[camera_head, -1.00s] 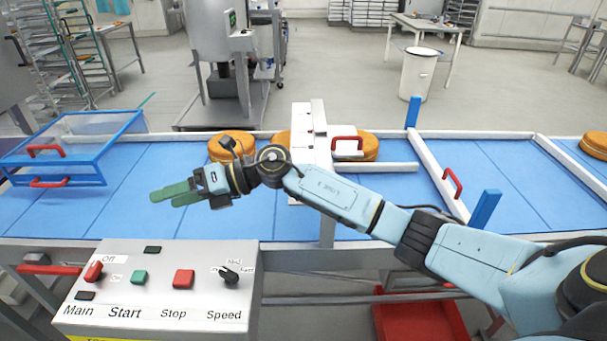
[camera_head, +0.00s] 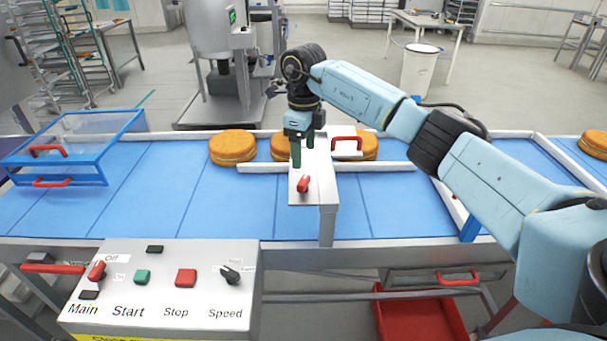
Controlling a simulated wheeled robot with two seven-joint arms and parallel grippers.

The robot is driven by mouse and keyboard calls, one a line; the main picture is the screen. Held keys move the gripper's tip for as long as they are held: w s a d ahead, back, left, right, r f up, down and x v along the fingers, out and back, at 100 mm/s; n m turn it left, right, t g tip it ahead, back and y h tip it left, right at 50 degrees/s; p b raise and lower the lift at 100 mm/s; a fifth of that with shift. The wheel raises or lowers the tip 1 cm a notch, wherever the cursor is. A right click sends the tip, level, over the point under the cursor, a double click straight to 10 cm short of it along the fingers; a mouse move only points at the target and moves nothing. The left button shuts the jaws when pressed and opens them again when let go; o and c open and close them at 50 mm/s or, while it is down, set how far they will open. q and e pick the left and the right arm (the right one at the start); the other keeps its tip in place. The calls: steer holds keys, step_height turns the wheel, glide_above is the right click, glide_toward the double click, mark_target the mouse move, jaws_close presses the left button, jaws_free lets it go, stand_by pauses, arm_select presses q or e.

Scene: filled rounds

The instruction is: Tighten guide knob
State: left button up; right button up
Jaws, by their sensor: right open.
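A small red knob (camera_head: 303,183) sits on the pale plate of a bracket (camera_head: 318,190) over the blue conveyor. A white guide rail (camera_head: 390,167) runs crosswise behind the knob, on both sides of the bracket. My right gripper (camera_head: 303,156) points down just behind the knob, its green fingers apart and empty. It appears above the plate, and I see no contact with the knob. The fingers hide part of the bracket and rail. My left gripper is out of view.
Round orange-brown cakes (camera_head: 232,147) stand on the belt (camera_head: 210,205) behind the rail. A control box (camera_head: 165,285) with switches is at front left. A blue-framed clear cover (camera_head: 75,145) is at left. A red handle (camera_head: 346,142) stands right of the gripper.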

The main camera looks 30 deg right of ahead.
mark_target(303, 180)
step_height(303, 180, down, 9)
steer(key=shift+r+p, duration=0.15)
steer(key=shift+p, duration=0.5)
steer(key=c, duration=1)
